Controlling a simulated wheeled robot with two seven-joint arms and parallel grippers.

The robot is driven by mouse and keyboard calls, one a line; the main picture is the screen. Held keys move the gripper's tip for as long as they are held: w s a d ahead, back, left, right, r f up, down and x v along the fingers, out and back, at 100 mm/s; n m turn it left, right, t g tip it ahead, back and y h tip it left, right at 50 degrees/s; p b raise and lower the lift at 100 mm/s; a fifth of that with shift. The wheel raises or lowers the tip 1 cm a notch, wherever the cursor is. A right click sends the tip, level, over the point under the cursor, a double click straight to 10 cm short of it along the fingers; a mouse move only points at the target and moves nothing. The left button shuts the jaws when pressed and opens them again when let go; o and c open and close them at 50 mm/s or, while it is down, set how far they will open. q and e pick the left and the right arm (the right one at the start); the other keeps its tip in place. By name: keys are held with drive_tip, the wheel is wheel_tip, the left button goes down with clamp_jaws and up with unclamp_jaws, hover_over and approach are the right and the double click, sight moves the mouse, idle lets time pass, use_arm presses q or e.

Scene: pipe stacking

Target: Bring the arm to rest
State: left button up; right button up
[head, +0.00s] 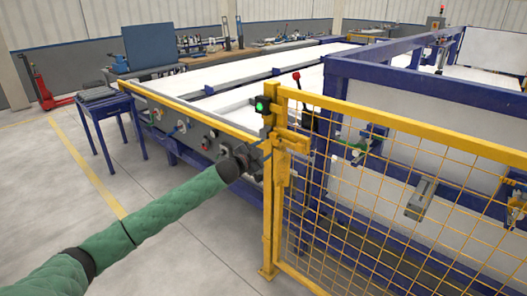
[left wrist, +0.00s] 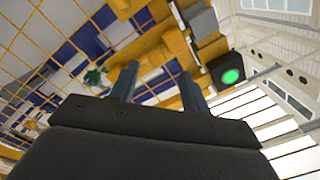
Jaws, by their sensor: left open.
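My left arm (head: 150,215), in a green quilted sleeve with dark cuffs, reaches from the lower left toward the yellow gate post. My left gripper (head: 258,156) is at its end, just left of the post in the head view. In the left wrist view my left gripper (left wrist: 158,78) shows two dark fingers standing apart with nothing seen between them. I cannot tell whether they touch the yellow parts behind them. My right gripper is not in view.
A yellow mesh fence (head: 400,190) fills the right side. A box with a green light (head: 262,105) is on its post; the green light (left wrist: 230,77) also shows in the wrist view. A blue side table (head: 104,105) stands left. The floor (head: 50,190) at left is clear.

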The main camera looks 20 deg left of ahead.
use_arm(q)
drive_tip(key=s+a+f+n+g+y, duration=0.1)
drive_tip(key=a+f+n+g+y, duration=0.1)
drive_tip(key=a+n+g+y, duration=0.25)
drive_tip(key=s+d+f+n+g, duration=0.1)
drive_tip(key=s+d+f+g, duration=0.1)
drive_tip(key=s+d+f, duration=0.6)
drive_tip(key=s+d+f+n+g+y, duration=0.1)
drive_tip(key=s+d+f+n+g, duration=0.15)
drive_tip(key=s+f, duration=0.95)
drive_tip(key=s+d+f+n+g, duration=0.1)
drive_tip(key=s+d+f+g, duration=0.1)
drive_tip(key=s+d+f, duration=0.6)
drive_tip(key=s+d+f+g, duration=0.1)
drive_tip(key=s+d+f, duration=0.1)
drive_tip(key=s+f, duration=0.4)
drive_tip(key=s+d+f+n+g+h, duration=0.1)
drive_tip(key=s+f, duration=0.5)
drive_tip(key=s, duration=0.8)
drive_tip(key=s+d+f+g, duration=0.2)
drive_tip(key=s+d+f, duration=0.1)
drive_tip(key=s+f, duration=0.4)
drive_tip(key=s, duration=0.3)
drive_tip(key=shift+s+g, duration=0.3)
drive_tip(key=shift+g, duration=0.1)
